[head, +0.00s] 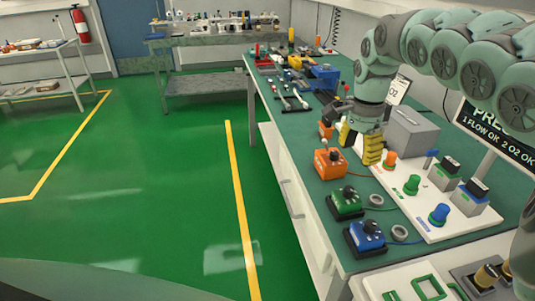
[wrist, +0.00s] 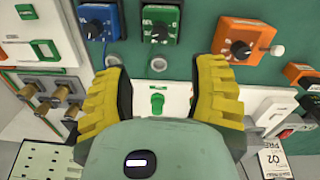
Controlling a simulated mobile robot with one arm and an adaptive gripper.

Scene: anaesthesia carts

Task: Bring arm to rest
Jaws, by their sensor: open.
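My gripper (head: 361,146) has yellow ribbed fingers and hangs from my green arm above the workbench, close over the white panel (head: 460,221). In the wrist view my gripper (wrist: 158,98) is open, with its two yellow fingers spread wide. Nothing is between the fingertips except the view down to a green knob (wrist: 157,103) on the panel below. I cannot tell the exact height of the fingers above the bench.
Orange (head: 329,163), green (head: 346,202) and blue (head: 365,236) boxes with black knobs line the bench's front edge. A grey box (head: 411,133) and a dark sign (head: 497,130) stand near my arm. Tools lie farther back. Green floor (head: 150,190) left of the bench is clear.

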